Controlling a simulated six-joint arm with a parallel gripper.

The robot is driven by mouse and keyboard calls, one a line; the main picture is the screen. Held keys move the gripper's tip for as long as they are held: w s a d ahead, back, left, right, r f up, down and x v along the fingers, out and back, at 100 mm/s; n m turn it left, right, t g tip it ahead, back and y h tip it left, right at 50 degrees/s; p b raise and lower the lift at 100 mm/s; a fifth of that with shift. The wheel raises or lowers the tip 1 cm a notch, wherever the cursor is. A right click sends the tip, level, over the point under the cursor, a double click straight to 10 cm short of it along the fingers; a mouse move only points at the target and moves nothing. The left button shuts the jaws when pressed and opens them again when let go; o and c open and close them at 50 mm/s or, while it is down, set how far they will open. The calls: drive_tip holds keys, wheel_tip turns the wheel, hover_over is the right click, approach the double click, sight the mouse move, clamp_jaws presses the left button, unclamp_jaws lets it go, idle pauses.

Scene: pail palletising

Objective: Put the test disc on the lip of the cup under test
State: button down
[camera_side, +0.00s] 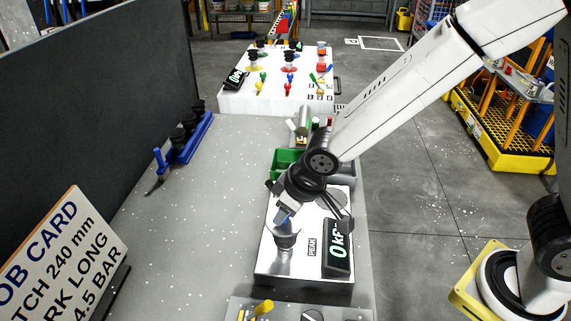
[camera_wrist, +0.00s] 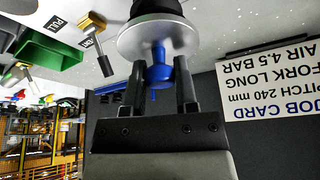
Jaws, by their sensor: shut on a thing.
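My gripper (camera_wrist: 161,68) is shut on the blue handle (camera_wrist: 159,72) of the test disc. The disc is a pale metal plate (camera_wrist: 130,40), seen beyond the fingers in the wrist view. The black cup under test (camera_wrist: 152,9) lies right behind the disc there, partly hidden by it. In the side view my gripper (camera_side: 285,207) is over the silver post (camera_side: 282,264) on the white test box (camera_side: 308,268), with the disc at the cup on top of the post. I cannot tell whether the disc touches the lip all round.
A display (camera_side: 338,248) reading 0 stands right of the post. A green bin (camera_side: 285,161) is behind the box. A blue rack (camera_side: 190,139) with black cups stands along the dark panel, left. The bench between rack and box is mostly clear.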

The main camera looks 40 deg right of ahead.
sight(299, 227)
drive_tip(key=shift+f, duration=0.6)
idle(0.7)
drive_tip(key=shift+c, duration=1.5)
unclamp_jaws()
drive_tip(key=shift+r, duration=0.1)
drive_tip(key=shift+v, duration=3.8)
